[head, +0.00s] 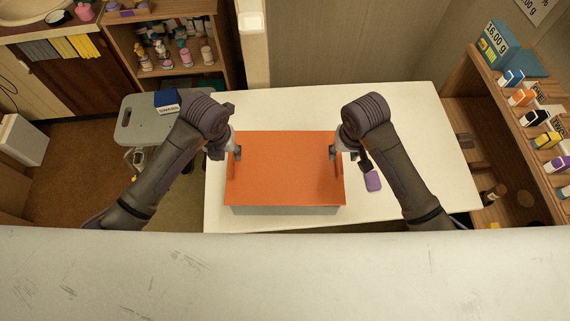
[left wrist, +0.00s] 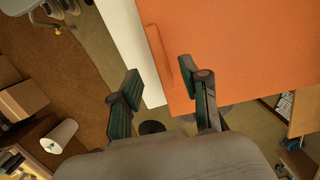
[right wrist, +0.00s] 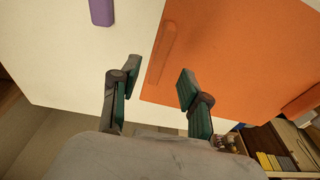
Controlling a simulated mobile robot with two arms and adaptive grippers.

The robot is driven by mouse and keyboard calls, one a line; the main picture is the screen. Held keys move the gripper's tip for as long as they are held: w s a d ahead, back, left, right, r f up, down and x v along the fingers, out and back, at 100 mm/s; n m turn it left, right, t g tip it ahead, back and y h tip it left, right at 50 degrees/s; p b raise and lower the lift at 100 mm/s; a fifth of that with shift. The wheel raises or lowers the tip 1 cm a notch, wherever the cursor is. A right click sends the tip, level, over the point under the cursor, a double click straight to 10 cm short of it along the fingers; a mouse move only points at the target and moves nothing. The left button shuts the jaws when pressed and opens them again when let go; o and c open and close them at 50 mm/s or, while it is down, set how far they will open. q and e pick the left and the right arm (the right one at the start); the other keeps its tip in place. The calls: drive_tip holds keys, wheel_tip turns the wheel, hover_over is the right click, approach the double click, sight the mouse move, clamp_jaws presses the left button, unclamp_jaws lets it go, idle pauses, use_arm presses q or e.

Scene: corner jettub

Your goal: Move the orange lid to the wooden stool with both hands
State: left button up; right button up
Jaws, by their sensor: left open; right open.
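The orange lid (head: 285,165) lies flat on a grey box (head: 285,210) on the white table. It has an upright orange handle along each side edge; the left handle shows in the left wrist view (left wrist: 158,55) and the right handle in the right wrist view (right wrist: 162,52). My left gripper (head: 236,153) is open at the lid's left edge, its fingers either side of the handle's line. My right gripper (head: 336,153) is open at the right edge, likewise around the right handle's line. Contact cannot be told. I cannot identify a wooden stool.
The white table (head: 430,160) has free room right of the lid. A purple object (head: 373,181) lies there, near my right arm. A grey stool-like stand (head: 140,122) with a blue box (head: 167,101) is at left. A wooden shelf (head: 485,110) with small boxes stands at right.

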sight(230, 160)
use_arm(q)
drive_tip(key=shift+w+f, duration=0.25)
drive_tip(key=shift+f, duration=1.1)
drive_tip(key=shift+w+f, duration=0.2)
drive_tip(key=shift+f, duration=1.1)
use_arm(e)
drive_tip(key=shift+w+f, duration=0.2)
drive_tip(key=shift+f, duration=1.15)
drive_tip(key=shift+w+f, duration=0.2)
drive_tip(key=shift+f, duration=1.15)
use_arm(q)
drive_tip(key=shift+c, duration=0.2)
use_arm(e)
drive_tip(key=shift+c, duration=0.2)
use_arm(q)
clamp_jaws()
use_arm(e)
clamp_jaws()
